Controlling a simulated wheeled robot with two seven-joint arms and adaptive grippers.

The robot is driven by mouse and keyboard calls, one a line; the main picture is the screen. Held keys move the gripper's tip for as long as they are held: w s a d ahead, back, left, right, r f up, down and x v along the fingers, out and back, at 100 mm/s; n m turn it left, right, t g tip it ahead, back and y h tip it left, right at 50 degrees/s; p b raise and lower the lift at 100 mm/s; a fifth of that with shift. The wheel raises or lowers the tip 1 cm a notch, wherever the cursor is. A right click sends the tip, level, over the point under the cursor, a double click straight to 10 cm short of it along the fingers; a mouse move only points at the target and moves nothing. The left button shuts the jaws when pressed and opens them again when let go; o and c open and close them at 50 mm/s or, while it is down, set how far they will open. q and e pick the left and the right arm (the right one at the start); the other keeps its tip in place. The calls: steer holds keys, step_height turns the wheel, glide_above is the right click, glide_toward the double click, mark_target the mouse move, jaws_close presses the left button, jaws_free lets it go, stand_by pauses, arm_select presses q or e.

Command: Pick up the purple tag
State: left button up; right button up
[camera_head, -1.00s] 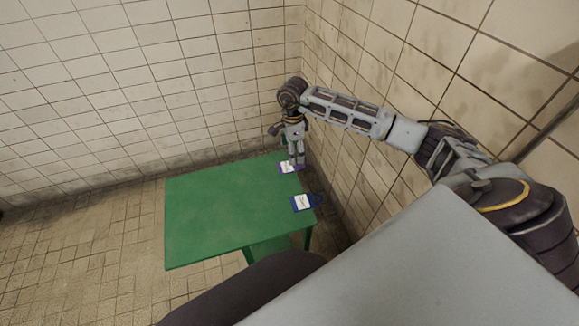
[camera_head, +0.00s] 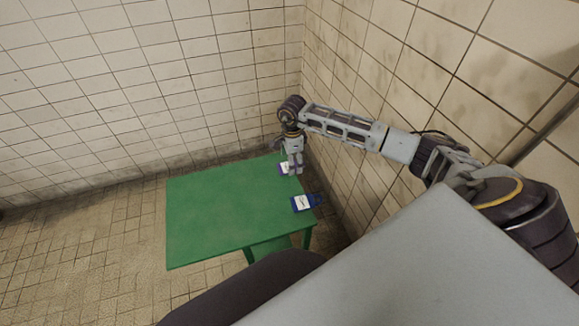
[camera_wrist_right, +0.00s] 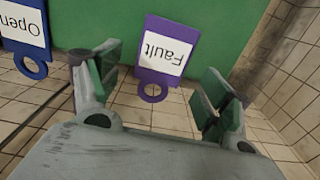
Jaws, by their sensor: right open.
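The purple tag (camera_wrist_right: 165,52) has a white label reading "Fault" and a ring at one end. In the right wrist view it lies on the green table (camera_wrist_right: 100,20), its ring sticking out past the table edge, between my open fingers. In the head view the purple tag (camera_head: 283,168) is at the table's far right corner, partly hidden by my right gripper (camera_head: 295,171). In the right wrist view my right gripper (camera_wrist_right: 160,92) is open and empty, with a finger on each side of the tag's ring end. My left gripper is not in view.
A blue tag (camera_head: 304,203) labelled "Open" lies nearer along the table's right edge; it also shows in the right wrist view (camera_wrist_right: 28,62). A tiled wall (camera_head: 400,60) stands close to the right. The rest of the green tabletop (camera_head: 220,210) is clear.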

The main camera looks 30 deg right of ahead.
steer(key=shift+f, duration=0.55)
steer(key=shift+f+b, duration=0.25)
steer(key=shift+b, duration=0.05)
stand_by(0.7)
steer(key=c, duration=0.9)
